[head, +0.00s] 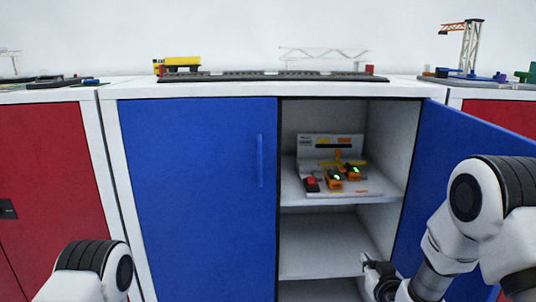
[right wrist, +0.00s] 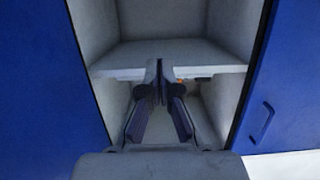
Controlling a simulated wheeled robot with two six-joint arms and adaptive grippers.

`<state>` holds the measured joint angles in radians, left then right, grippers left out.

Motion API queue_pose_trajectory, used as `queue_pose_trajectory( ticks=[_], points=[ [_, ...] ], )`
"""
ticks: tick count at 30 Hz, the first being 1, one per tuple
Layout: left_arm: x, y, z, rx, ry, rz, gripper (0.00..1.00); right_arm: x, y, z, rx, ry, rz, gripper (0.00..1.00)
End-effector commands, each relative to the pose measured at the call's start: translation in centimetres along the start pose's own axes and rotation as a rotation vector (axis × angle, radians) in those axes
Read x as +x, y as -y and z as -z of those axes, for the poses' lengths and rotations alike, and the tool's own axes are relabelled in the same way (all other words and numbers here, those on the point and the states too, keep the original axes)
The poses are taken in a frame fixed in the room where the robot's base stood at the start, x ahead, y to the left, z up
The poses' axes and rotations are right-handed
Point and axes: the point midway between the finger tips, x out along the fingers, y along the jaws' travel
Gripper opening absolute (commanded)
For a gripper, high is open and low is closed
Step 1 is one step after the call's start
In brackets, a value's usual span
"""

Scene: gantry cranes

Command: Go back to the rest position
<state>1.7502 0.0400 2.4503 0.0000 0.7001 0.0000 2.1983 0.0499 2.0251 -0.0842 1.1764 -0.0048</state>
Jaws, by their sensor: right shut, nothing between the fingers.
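My right gripper (head: 370,262) is shut and empty, low in front of the open right half of the cabinet. In the right wrist view its fingers (right wrist: 159,85) are together and point at the cabinet's inside, near a shelf edge (right wrist: 170,67). My right arm comes in from the right, in front of the open blue door (head: 455,135). That door also shows in the right wrist view (right wrist: 290,90). Only a rounded part of my left arm shows at the lower left of the head view; the left gripper is out of view.
The left blue door (head: 200,190) is closed. A control panel with orange and black devices (head: 333,175) stands on the upper shelf (head: 300,188). A red cabinet (head: 45,160) adjoins at left.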

Motion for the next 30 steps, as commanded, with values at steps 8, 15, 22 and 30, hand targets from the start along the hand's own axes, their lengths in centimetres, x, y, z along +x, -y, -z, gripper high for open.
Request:
queue_pose_trajectory(
  ticks=[8,15,22,30],
  points=[
    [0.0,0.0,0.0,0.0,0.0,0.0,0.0,-5.3,0.3,-15.7,0.018,0.348,-0.008,0.0],
    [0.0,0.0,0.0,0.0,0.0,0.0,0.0,-17.9,0.8,-30.3,0.041,0.823,-0.026,0.0],
    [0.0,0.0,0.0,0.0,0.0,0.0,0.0,-29.4,1.3,-35.6,0.058,1.186,-0.047,0.0],
    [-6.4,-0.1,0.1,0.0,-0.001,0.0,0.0,-35.4,1.5,-29.8,0.068,1.354,-0.059,0.0]
  ],
)
